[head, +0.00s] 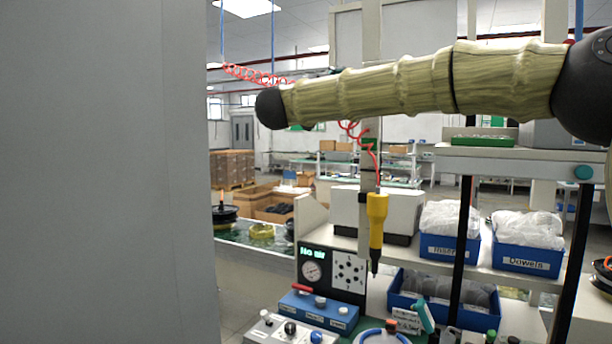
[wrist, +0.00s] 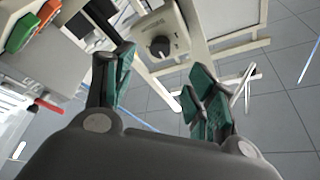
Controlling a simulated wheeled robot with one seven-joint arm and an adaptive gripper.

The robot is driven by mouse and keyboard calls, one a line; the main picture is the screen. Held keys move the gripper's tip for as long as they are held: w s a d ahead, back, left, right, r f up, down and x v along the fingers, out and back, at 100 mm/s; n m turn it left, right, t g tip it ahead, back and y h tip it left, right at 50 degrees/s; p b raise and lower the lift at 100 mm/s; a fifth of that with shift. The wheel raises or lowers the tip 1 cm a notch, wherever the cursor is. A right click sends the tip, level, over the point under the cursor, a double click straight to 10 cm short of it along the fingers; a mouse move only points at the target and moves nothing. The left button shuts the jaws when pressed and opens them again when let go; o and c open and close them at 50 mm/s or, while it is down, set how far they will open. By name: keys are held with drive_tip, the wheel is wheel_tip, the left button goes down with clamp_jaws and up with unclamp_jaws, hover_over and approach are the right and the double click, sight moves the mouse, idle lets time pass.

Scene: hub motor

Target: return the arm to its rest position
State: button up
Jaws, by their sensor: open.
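My gripper (wrist: 160,92) shows in the wrist view with its green-padded fingers spread wide apart. It is open and nothing is between the fingers. Beyond it are the grey tiled floor and a white box with a black knob (wrist: 160,47). In the head view my arm, in a wood-like sleeve, stretches level across the upper right. My gripper is not visible in the head view.
A yellow screwdriver (head: 377,222) hangs on a red coiled cord below my arm. Blue bins labelled Inserts (head: 449,248) and Dowels (head: 527,262) stand on the bench shelf. A large grey surface (head: 105,170) fills the left.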

drive_tip(key=w+a+f+n+t+y, duration=0.2)
drive_tip(key=w+f+n+y, duration=0.15)
drive_tip(key=f, duration=0.85)
drive_tip(key=w+a+f+n+t+y, duration=0.1)
drive_tip(key=w+a+f+n+y, duration=0.2)
drive_tip(key=f, duration=0.9)
drive_tip(key=w+a+f+n+t+y, duration=0.2)
drive_tip(key=f+n, duration=0.2)
drive_tip(key=f, duration=0.7)
drive_tip(key=s+a+f+n+g+y, duration=0.1)
drive_tip(key=s+f+n+g+y, duration=0.2)
drive_tip(key=f, duration=1.3)
drive_tip(key=s+f+n+g+y, duration=0.1)
drive_tip(key=s+f+n+y, duration=0.3)
drive_tip(key=f, duration=1.3)
drive_tip(key=s+d+f+n+g+y, duration=0.1)
drive_tip(key=s+d+f+g, duration=0.25)
drive_tip(key=s+f, duration=1.05)
drive_tip(key=s+d+f+g, duration=0.2)
drive_tip(key=s+f+g, duration=0.2)
drive_tip(key=s+f, duration=0.9)
drive_tip(key=s+d+f+g, duration=0.2)
drive_tip(key=s, duration=0.8)
drive_tip(key=s+d+f+g, duration=0.2)
drive_tip(key=s+d, duration=0.1)
drive_tip(key=s, duration=0.7)
drive_tip(key=s+d+f+g, duration=0.2)
drive_tip(key=s+f+g, duration=0.1)
drive_tip(key=s, duration=0.7)
drive_tip(key=shift+s+d+n, duration=0.35)
